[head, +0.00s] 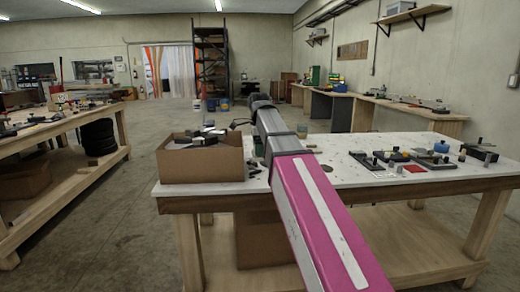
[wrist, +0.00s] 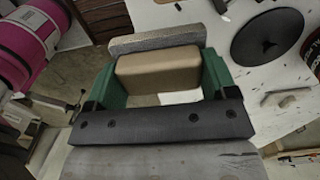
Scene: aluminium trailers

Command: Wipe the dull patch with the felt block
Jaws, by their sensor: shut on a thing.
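In the wrist view my gripper (wrist: 160,72) has two green fingers, shut on the felt block (wrist: 157,68) from both sides. The block is a tan body with a grey, rough felt layer (wrist: 157,38) along its far side. A pale surface (wrist: 180,97) shows through the gap between the block and my gripper's dark crossbar. I cannot tell whether the felt touches anything. I cannot make out the dull patch in either view. In the head view my arm crosses the worktable (head: 350,147), and my gripper and the block cannot be made out.
A cardboard box (head: 200,164) of dark parts stands on the table's left end. Several small fixtures (head: 432,160) and a red square (head: 414,169) lie on its right half. The wrist view shows a black disc (wrist: 266,36) and a small grey piece (wrist: 287,100). Another bench (head: 60,122) stands left.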

